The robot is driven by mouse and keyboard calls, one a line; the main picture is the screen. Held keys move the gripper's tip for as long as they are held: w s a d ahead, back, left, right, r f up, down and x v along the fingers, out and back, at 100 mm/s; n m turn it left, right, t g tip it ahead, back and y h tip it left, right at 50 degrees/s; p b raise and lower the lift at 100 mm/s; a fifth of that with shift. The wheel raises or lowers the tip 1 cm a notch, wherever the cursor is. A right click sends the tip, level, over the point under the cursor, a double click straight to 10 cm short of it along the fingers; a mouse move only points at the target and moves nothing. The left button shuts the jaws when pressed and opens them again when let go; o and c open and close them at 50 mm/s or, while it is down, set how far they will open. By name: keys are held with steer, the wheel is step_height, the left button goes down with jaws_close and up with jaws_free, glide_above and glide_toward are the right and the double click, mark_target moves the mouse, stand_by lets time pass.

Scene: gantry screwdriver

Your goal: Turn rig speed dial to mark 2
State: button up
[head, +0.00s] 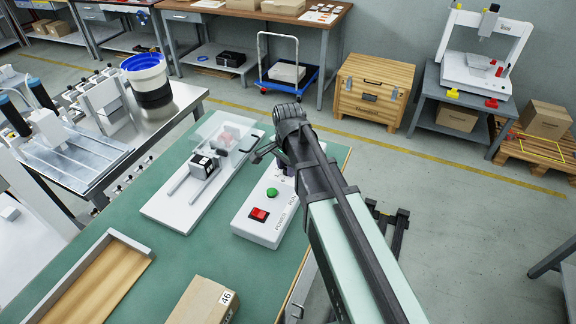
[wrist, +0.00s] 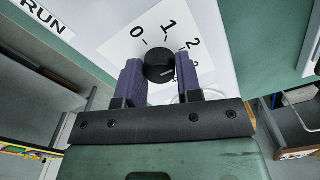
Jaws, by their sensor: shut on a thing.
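The speed dial (wrist: 157,60) is a round black knob on a white scale plate (wrist: 190,22) in the wrist view. Printed marks 0, 1 and 2 (wrist: 194,43) run around it, with part of a further mark below 2. My gripper (wrist: 160,70) is shut on the dial, with a purple finger on each side of it. Which mark the dial points to cannot be told clearly. In the head view, the white control box (head: 262,228) stands on the green bench, and my arm hides the dial and the fingertips.
The box carries a red switch (head: 259,214) and a green button (head: 272,192). Left of it, a white rig plate (head: 172,212) holds a small black-and-white block and a clear guard. A cardboard box (head: 200,303) and a wooden-floored tray (head: 112,236) are at the front.

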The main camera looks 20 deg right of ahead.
stand_by(0.3)
steer(key=o, duration=0.9)
steer(key=shift+o, duration=0.2)
step_height(320, 180, up, 11)
steer(key=p, duration=1.1)
steer(key=shift+f, duration=0.15)
